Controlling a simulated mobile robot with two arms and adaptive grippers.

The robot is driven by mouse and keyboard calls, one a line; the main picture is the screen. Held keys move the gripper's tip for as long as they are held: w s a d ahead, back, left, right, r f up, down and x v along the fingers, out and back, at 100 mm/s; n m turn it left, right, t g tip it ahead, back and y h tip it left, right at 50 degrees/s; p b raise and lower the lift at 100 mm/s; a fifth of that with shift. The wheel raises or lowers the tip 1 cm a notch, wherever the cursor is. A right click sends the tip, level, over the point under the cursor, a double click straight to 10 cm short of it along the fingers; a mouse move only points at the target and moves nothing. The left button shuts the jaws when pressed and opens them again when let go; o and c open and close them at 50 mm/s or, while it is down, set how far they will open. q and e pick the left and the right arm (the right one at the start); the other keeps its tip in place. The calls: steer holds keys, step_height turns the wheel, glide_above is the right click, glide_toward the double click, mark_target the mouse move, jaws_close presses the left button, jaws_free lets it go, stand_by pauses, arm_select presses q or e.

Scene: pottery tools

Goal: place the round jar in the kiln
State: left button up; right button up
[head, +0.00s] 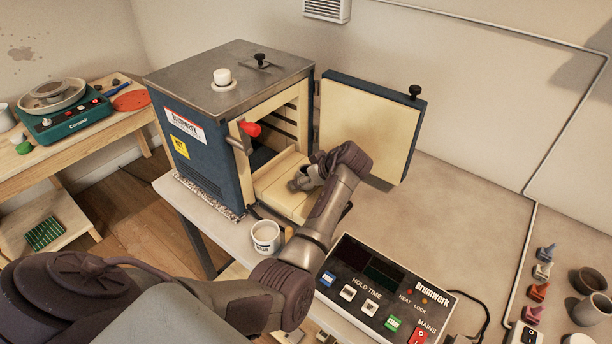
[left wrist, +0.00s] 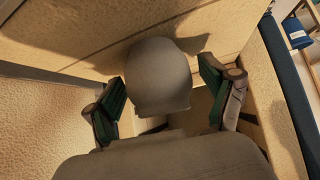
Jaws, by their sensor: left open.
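The kiln (head: 205,150) is a blue box with a grey metal top, and its cream-lined door (head: 365,130) stands wide open to the right. My left gripper (head: 300,183) is at the kiln's opening, over the cream brick floor. In the left wrist view, the smooth grey round jar (left wrist: 160,75) sits between the spread, green-padded fingers of that gripper (left wrist: 163,105), with gaps on both sides. Cream kiln surfaces surround it, and its shadow falls on the one behind. Its base is hidden. I cannot make out the jar in the head view. My right gripper is not in view.
A white mug (head: 265,237) stands on the bench in front of the kiln. A control box (head: 385,290) lies to the right, with small coloured pieces (head: 537,292) and dark pots (head: 590,308) beyond. A wooden table (head: 75,140) holds a green scale at left.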

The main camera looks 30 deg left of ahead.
arm_select(q)
steer(key=shift+r, duration=0.25)
steer(key=shift+d+r, duration=0.15)
steer(key=shift+d, duration=0.15)
steer(key=b+v, duration=0.2)
steer(key=v, duration=0.9)
steer(key=shift+r, duration=0.2)
steer(key=shift+s, duration=0.1)
